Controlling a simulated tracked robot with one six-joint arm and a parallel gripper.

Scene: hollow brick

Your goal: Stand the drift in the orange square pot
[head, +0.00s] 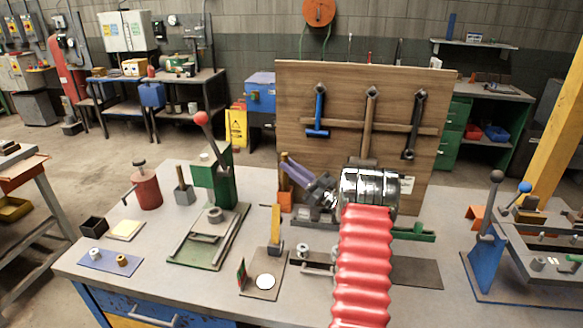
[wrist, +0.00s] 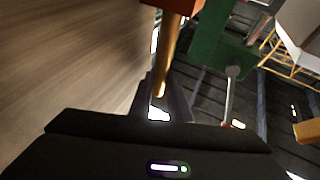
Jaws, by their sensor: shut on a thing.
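The orange square pot (head: 286,201) stands on the bench at the foot of the wooden board, left of my wrist. My gripper (head: 291,167) is just above it, its purple-grey fingers angled up and left. In the wrist view my gripper (wrist: 163,106) is shut on the drift (wrist: 170,50), a brass-coloured rod. The rod runs from the jaws to an orange block at the top edge, which looks like the pot (wrist: 178,5). I cannot tell whether its end is inside the pot or only in line with it.
The wooden tool board (head: 335,90) rises close behind my gripper. A green press with a red-knobbed lever (head: 212,190) stands to the left. A yellow upright on a plate (head: 275,226) stands just in front of the pot.

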